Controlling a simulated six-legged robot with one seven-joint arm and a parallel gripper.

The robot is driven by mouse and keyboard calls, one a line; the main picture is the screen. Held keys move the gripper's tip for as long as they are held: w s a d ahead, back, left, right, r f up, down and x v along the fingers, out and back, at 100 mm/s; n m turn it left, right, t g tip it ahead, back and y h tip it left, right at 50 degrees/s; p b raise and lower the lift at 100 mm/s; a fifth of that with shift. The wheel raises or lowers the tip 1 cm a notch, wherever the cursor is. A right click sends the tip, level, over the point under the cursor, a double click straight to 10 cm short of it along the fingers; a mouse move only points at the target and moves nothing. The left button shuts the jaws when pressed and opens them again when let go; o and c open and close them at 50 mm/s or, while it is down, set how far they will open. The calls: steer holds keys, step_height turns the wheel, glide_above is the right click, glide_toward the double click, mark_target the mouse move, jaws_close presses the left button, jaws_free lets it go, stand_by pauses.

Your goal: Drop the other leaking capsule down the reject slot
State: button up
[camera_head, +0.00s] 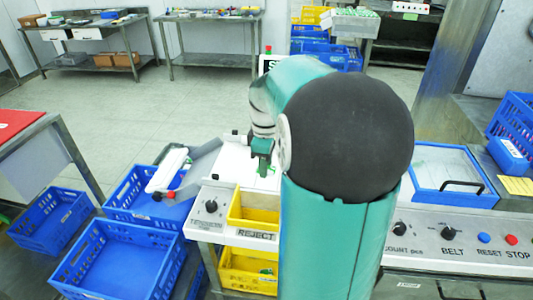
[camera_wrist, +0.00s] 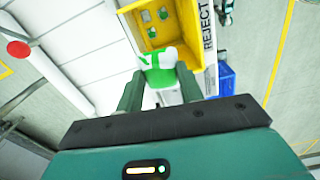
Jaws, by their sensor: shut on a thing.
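My gripper (camera_wrist: 158,85) is shut on a green-and-white capsule (camera_wrist: 162,68) in the wrist view. The capsule's ends stick out past the fingertips. In the head view my gripper (camera_head: 262,160) hangs above the white machine top, and the capsule is too small to make out. The yellow reject slot (camera_head: 253,214) is set in the machine front above the word REJECT. In the wrist view the yellow slot (camera_wrist: 187,36) lies beyond the capsule, with small green pieces visible inside it. The capsule overlaps its edge in that picture; I cannot tell the height between them.
A lower yellow bin (camera_head: 248,283) stands under the reject slot with something green in it. Blue crates (camera_head: 120,262) stand at left. A control panel (camera_head: 465,240) with knobs and buttons is at right. My arm hides the middle of the machine.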

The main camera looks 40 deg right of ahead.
steer(key=shift+f, duration=0.6)
steer(key=o, duration=1)
